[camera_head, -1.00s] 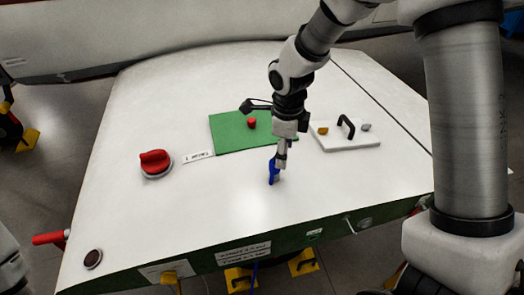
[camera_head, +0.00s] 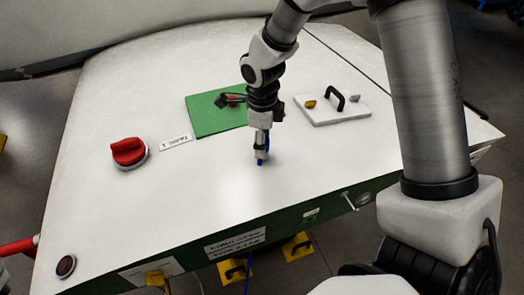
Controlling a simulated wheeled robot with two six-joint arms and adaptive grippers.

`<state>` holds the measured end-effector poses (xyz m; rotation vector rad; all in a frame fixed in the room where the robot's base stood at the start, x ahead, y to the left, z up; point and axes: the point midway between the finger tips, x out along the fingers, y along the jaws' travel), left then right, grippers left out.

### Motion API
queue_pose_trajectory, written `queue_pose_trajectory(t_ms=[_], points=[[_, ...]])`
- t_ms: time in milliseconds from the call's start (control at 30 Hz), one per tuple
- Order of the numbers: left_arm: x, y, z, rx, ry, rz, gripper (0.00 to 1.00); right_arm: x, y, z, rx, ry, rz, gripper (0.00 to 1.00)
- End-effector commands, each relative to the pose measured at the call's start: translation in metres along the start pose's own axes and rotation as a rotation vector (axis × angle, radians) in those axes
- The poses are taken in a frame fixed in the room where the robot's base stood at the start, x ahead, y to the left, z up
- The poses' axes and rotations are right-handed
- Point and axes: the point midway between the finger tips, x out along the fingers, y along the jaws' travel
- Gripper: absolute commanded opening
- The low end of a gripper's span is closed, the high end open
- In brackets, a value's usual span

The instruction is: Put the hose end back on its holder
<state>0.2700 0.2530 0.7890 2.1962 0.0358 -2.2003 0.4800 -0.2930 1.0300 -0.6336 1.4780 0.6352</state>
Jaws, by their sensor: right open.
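My right gripper (camera_head: 262,155) points down at the white table top, near its middle. It is open, with its fingers at a small blue piece (camera_head: 260,162) on the white surface. The fingers hide most of this piece, and I cannot tell whether they touch it or whether it is the hose end. A thin blue hose (camera_head: 247,274) hangs at the front green side, below a label. I cannot make out the holder. My left gripper is not in view.
A green plate (camera_head: 212,116) with a red knob (camera_head: 232,101) lies behind the gripper. A white plate (camera_head: 340,111) with a black handle (camera_head: 334,96) is to the right. A red dial (camera_head: 128,152) and a dark round button (camera_head: 66,266) are left. The front middle is clear.

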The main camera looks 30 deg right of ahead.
Motion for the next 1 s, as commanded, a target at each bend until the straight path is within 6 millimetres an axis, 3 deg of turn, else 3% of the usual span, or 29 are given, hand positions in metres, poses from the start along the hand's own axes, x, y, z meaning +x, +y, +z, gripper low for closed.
queue_pose_trajectory(t_ms=[767,933,1000], points=[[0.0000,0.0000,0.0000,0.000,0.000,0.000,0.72,-0.0003,0.0012,0.0001,0.000,0.000,0.000,0.62],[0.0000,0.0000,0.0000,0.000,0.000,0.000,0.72,-0.0002,0.0012,0.0000,0.000,0.000,0.000,0.02],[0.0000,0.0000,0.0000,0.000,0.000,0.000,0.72,-0.0001,0.0013,-0.0001,0.000,0.000,0.001,0.00]])
